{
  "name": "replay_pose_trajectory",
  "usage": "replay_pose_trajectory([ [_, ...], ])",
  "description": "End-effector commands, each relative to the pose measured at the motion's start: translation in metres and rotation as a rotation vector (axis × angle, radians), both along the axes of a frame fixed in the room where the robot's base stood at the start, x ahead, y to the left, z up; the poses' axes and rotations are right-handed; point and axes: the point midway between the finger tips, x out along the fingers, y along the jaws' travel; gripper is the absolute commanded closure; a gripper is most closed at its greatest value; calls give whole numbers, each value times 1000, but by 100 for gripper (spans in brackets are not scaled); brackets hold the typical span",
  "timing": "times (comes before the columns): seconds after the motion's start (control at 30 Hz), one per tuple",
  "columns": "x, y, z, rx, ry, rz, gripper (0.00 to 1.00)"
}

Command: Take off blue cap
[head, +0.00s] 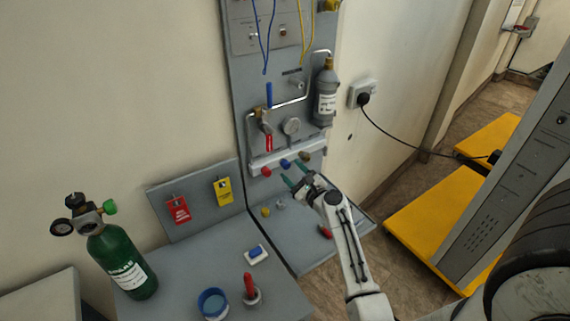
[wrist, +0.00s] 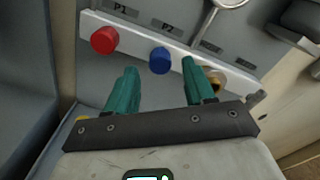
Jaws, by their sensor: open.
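The blue cap (head: 285,163) sits on the white rail of the grey panel, between a red cap (head: 266,171) and a brownish fitting (head: 304,155). In the wrist view the blue cap (wrist: 160,61) is under the label P2, ahead of my fingers and between their lines. My gripper (head: 294,174) is open and empty, just below and in front of the rail. In the wrist view my gripper (wrist: 158,82) shows two green fingers spread apart, short of the cap and apart from it.
The white rail (wrist: 190,55) carries the caps; the red cap (wrist: 104,40) is left of the blue one. A gauge (head: 291,126), red-handled valve (head: 268,142) and grey bottle (head: 326,92) are above. A green cylinder (head: 125,262) stands left on the grey table (head: 180,278).

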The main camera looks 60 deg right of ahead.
Motion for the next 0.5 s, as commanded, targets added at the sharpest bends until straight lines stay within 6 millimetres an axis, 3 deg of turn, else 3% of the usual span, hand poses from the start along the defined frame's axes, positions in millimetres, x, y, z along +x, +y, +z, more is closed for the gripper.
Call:
replay_pose_trajectory([
  [0.5, 14, -9, 0, -2, -1, 0, 47],
])
